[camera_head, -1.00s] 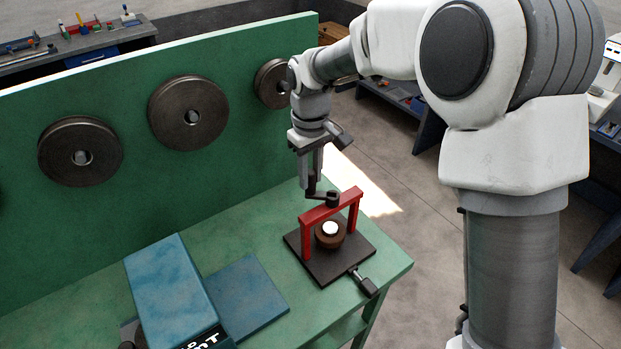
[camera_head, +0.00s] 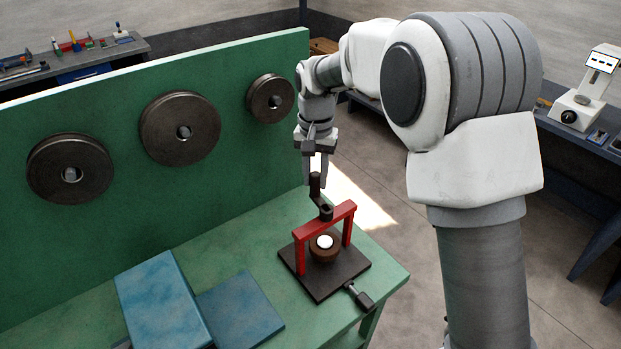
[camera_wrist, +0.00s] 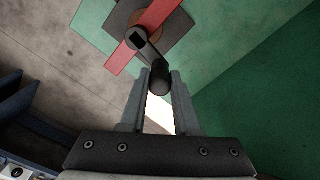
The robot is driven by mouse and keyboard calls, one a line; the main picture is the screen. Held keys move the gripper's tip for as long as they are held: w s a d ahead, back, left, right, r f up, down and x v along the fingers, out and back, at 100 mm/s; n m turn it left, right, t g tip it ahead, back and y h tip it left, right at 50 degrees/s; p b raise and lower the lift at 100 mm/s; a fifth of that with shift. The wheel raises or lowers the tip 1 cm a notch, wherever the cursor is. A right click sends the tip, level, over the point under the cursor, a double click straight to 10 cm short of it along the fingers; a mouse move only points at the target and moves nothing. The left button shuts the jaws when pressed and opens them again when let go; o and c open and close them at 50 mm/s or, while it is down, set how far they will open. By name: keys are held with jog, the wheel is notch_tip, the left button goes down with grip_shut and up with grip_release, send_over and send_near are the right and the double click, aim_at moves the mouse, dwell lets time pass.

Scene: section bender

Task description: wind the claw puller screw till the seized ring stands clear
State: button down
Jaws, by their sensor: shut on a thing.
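The claw puller (camera_head: 342,212) is a red bridge with two legs, standing on a dark base plate (camera_head: 318,284) on the green bench. A dark screw head (camera_head: 325,211) with a crank arm sits on top of its crossbar. My gripper (camera_head: 315,182) is shut on the upright crank handle (camera_head: 314,187); the wrist view shows the dark handle (camera_wrist: 160,80) between the fingertips. Under the bridge, the brown ring (camera_head: 324,254) sits around a post with a white top (camera_head: 324,241). I cannot tell how high the ring sits on the post.
A dark-handled bar (camera_head: 359,296) sticks out from the plate's front right. A blue block (camera_head: 165,300) and a flat blue plate (camera_head: 240,312) lie to the left. A green panel (camera_head: 225,165) with round dark rollers (camera_head: 180,128) stands behind. Bare bench lies between.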

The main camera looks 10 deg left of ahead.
jog(key=shift+w+d+r+m, duration=0.1)
jog(key=shift+w+d+m, duration=0.25)
jog(key=shift+m, duration=0.75)
jog(key=shift+w+d+f+m, duration=0.15)
jog(key=shift+d+m, duration=0.35)
jog(key=shift+m, duration=0.6)
jog(key=shift+w+d+r+m, duration=0.2)
jog(key=shift+d+m, duration=0.25)
jog(key=shift+m, duration=0.65)
jog(key=c, duration=0.6)
grip_release()
jog(key=shift+c, duration=0.2)
notch_tip(320, 180, up, 17)
jog(key=shift+r, duration=0.1)
